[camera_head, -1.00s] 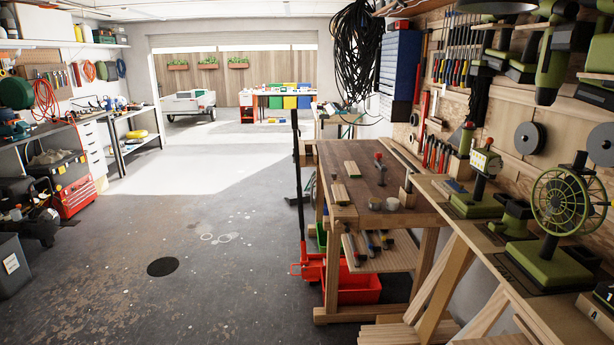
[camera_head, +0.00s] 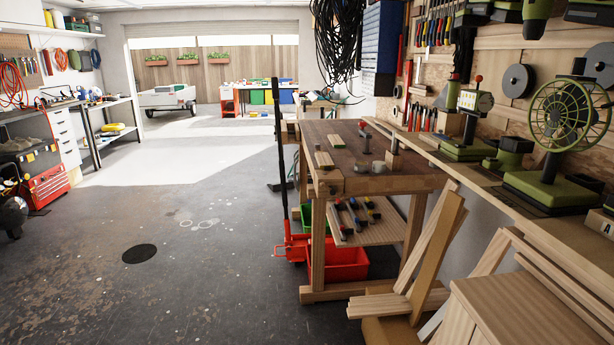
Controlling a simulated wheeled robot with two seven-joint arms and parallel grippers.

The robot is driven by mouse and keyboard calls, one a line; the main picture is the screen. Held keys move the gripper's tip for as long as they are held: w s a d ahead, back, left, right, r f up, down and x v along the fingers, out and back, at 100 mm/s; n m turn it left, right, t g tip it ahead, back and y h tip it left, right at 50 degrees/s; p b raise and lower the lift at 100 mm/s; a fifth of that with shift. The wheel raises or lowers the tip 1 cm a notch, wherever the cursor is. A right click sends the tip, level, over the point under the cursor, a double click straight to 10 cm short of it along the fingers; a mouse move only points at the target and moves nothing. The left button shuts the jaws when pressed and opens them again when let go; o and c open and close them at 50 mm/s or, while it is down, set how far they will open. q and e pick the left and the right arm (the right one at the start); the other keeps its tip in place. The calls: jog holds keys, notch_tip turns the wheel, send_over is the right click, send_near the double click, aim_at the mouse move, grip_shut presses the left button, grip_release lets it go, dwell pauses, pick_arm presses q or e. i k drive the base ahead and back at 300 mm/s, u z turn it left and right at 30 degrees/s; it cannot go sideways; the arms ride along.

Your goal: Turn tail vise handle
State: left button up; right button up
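The wooden workbench (camera_head: 353,186) stands right of centre, some way ahead, with its near end facing me. Its dark brown top carries a few small wooden blocks and small round items. A small dark detail shows at the near left corner of the bench, but it is too small to tell whether it is the tail vise handle. No vise handle can be clearly made out. Neither of my grippers is in view.
A red bin (camera_head: 340,262) and tools on a lower shelf (camera_head: 362,229) sit under the bench. Leaning planks (camera_head: 437,250) and a wooden box (camera_head: 535,310) fill the lower right. A green fan (camera_head: 562,115) stands on the right counter. The grey floor (camera_head: 190,270) left of the bench is open.

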aim_at(331, 189)
jog(key=u, duration=0.65)
jog(key=i, duration=1.1)
jog(key=u, duration=0.15)
